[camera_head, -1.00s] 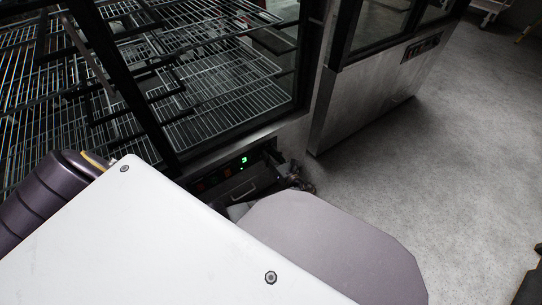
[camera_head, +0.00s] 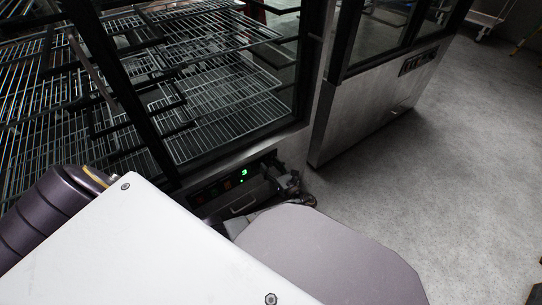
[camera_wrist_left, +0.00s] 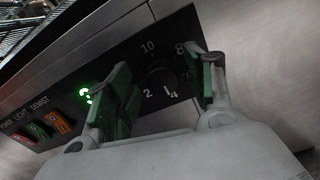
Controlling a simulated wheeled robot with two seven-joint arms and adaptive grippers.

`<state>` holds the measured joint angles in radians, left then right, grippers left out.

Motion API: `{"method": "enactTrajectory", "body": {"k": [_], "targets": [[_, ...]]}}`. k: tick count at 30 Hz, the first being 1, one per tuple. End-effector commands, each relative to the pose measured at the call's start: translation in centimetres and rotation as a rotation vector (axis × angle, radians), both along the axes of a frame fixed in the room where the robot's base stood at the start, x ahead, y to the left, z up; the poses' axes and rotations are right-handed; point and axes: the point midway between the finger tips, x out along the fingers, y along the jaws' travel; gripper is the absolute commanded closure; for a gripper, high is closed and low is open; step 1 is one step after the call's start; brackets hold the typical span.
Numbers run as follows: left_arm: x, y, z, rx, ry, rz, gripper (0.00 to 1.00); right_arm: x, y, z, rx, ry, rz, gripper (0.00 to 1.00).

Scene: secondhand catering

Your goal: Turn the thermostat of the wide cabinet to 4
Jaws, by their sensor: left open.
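The wide glass-fronted cabinet (camera_head: 235,148) has a dark control panel (camera_wrist_left: 115,80) along its lower front. In the left wrist view the thermostat knob (camera_wrist_left: 158,78) is a dark round dial with numbers 10, 8, 2 and 4 around it. A small white mark on its lower part points close to the 4. My left gripper (camera_wrist_left: 165,82) is open, its green-padded fingers on either side of the knob; I cannot tell whether they touch it. In the head view the left gripper (camera_head: 292,187) is small and dark beside the panel, partly hidden by my arm. My right gripper is not in view.
A green lit display (camera_head: 244,172) reads 3. Orange, green and red switches (camera_wrist_left: 40,131) for power, light and demist sit at the panel's left. A second metal cabinet (camera_head: 350,110) stands to the right.

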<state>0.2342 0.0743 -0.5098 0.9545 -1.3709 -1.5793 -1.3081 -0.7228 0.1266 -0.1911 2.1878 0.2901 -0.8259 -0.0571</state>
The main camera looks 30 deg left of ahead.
Motion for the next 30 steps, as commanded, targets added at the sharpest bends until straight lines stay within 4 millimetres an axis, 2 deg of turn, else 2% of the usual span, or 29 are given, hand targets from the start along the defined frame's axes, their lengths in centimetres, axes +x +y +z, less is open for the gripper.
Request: {"method": "enactTrajectory", "body": {"k": [30], "targets": [[0.0,0.0,7.6,-0.001,-0.002,0.0,0.46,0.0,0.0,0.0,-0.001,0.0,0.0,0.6]]}}
